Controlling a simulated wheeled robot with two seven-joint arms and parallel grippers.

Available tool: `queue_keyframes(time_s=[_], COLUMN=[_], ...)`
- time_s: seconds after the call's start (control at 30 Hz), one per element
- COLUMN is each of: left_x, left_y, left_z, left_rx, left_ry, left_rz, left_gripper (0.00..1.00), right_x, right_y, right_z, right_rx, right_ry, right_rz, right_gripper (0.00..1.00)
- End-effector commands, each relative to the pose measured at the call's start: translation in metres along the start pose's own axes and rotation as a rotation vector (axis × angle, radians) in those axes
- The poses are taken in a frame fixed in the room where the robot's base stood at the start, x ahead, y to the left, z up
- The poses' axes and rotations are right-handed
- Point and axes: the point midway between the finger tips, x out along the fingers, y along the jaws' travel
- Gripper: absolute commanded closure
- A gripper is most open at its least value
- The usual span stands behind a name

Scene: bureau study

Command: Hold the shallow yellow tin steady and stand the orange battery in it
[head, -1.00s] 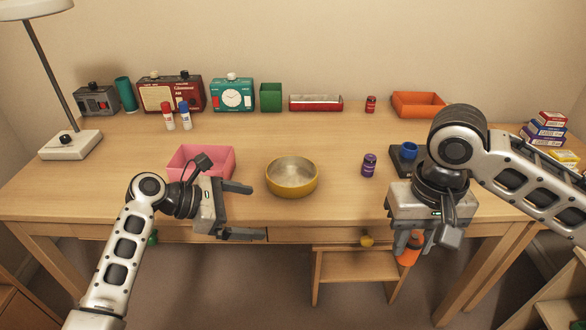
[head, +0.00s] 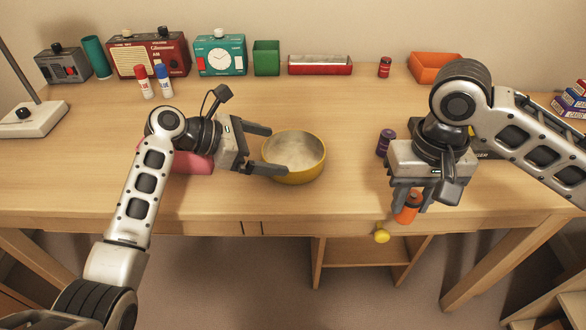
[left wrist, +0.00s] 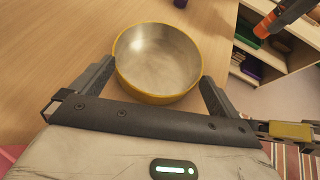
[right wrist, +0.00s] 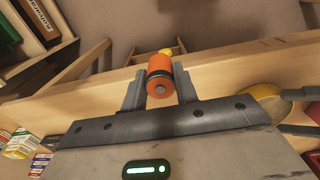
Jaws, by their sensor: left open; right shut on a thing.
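The shallow yellow tin (head: 293,168) stands upright and empty on the desk, near its front edge. My left gripper (head: 268,150) is open, its fingers reaching to the tin's left side. In the left wrist view the tin (left wrist: 158,60) sits between the two fingertips (left wrist: 155,82). My right gripper (head: 408,205) is shut on the orange battery (head: 408,208), right of the tin and by the desk's front edge. In the right wrist view the battery (right wrist: 160,82) is between the fingers, its end towards the camera. The tin's yellow rim (right wrist: 265,95) shows partly at the right there.
A purple battery-like cylinder (head: 386,142) stands between the tin and my right arm. A pink box (head: 192,163) is partly hidden behind my left arm. The desk behind the tin is clear.

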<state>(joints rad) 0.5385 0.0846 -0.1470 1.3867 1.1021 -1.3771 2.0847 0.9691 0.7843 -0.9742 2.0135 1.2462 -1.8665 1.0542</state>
Motion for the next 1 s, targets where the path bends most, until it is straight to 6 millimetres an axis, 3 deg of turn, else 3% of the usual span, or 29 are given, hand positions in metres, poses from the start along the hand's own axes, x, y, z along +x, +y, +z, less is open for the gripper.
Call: queue_keyframes(time_s=[0.03,0.07,0.1,0.3,0.77,0.97,1.0], left_x=[0.012,0.015,0.017,0.039,0.049,0.048,0.048], left_y=[-0.001,-0.001,-0.001,-0.001,-0.001,-0.001,-0.001], left_z=[-0.007,-0.005,0.001,0.0,-0.001,-0.001,-0.001], left_rx=[0.003,0.002,-0.002,-0.003,0.001,0.001,0.001], left_ry=[0.0,0.0,0.001,0.003,0.003,0.002,0.002], left_rz=[-0.001,-0.002,-0.003,-0.004,-0.001,-0.001,-0.001], left_gripper=[0.0,0.0,0.0,0.0,0.0,0.38,0.52], right_x=[0.016,0.017,0.004,0.001,0.0,0.0,0.0], right_y=[0.0,0.0,0.0,0.0,0.0,0.0,0.0], right_z=[0.0,0.0,-0.001,0.0,0.0,0.0,0.0], right_rx=[0.0,0.0,0.0,0.0,0.0,0.0,0.0], right_ry=[0.001,0.001,0.002,0.001,0.001,0.001,0.001], right_rz=[0.0,0.0,-0.001,0.0,0.0,0.0,0.0], right_gripper=[0.96,0.96,0.96,0.96,0.96,0.96,0.96])
